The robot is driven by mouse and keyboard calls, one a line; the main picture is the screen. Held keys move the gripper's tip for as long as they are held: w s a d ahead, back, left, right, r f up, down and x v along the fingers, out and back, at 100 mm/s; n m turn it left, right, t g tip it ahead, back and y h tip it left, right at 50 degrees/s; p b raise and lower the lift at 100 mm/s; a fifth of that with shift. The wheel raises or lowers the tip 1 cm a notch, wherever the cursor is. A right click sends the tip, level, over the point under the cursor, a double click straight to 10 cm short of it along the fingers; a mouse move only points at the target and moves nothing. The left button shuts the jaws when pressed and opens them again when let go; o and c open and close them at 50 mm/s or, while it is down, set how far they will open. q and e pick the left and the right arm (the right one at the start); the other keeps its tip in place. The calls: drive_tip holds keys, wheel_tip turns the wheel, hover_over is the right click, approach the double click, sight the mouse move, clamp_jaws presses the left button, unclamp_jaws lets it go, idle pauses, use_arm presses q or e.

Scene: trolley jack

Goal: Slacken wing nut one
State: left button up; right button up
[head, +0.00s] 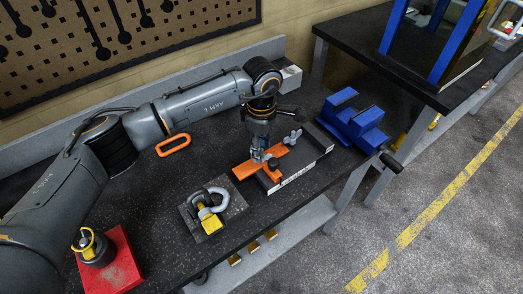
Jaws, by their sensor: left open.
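A dark fixture with pale sides (301,166) lies on the workbench, with an orange clamp bar (245,170) across it. A grey wing nut (292,137) stands up on the fixture toward its far end. Another small dark and orange fastener (273,164) sits on the near end. I cannot tell which of these is wing nut one. My left gripper (260,155) points down over the orange bar, just left of the near fastener, and its jaws are open. Whether the fingers touch anything is too small to tell. My right gripper is not in view.
A blue vise (353,122) stands right of the fixture at the bench edge. A grey shackle (210,201) on a plate lies left of it. A red block (112,262) with a dark fitting sits at the front left. An orange ring handle (173,145) lies behind.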

use_arm(q)
wheel_tip(320, 180, up, 10)
idle(0.3)
